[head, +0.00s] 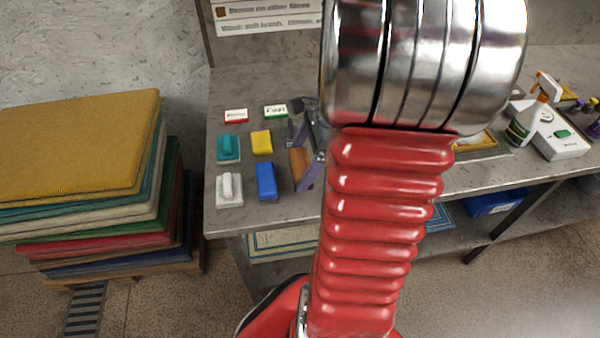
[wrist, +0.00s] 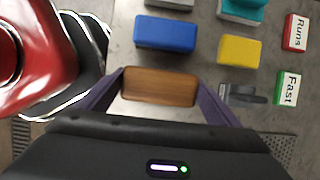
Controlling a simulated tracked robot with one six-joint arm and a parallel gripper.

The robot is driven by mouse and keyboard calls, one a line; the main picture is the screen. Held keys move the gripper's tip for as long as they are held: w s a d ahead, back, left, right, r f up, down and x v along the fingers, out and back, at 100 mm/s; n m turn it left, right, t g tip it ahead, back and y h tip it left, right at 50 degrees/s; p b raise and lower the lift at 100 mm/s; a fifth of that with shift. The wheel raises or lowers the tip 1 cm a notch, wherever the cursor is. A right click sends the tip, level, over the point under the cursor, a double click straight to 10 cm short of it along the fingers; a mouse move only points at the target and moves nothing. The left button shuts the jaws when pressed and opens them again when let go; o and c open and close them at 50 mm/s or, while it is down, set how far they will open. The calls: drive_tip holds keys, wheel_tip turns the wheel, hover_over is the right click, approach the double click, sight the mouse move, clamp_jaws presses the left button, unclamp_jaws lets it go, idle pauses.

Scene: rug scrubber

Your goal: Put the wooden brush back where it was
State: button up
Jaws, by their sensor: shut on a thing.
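The wooden brush (wrist: 160,86) has a brown wooden top and lies between the two fingers of my gripper (wrist: 160,88) in the wrist view. The fingers are shut on its two short ends. In the head view the brush (head: 298,163) shows at the left side of my gripper (head: 308,160), over the front left part of the grey bench (head: 234,222). My red arm hides the bench to its right. The underside of the brush is hidden, so I cannot tell whether it touches the bench.
Beside it are a blue block (head: 266,180), a yellow block (head: 261,142), a teal brush (head: 228,148) and a white brush (head: 229,188). A red-edged card (wrist: 296,32) and a green-edged card (wrist: 287,88) lie behind. A rug stack (head: 80,150) stands left.

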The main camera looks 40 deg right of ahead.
drive_tip(key=shift+f, duration=1.85)
drive_tip(key=shift+f, duration=0.15)
drive_tip(key=o, duration=0.9)
drive_tip(key=v, duration=1.2)
drive_tip(key=shift+w, duration=0.1)
drive_tip(key=shift+a, duration=0.1)
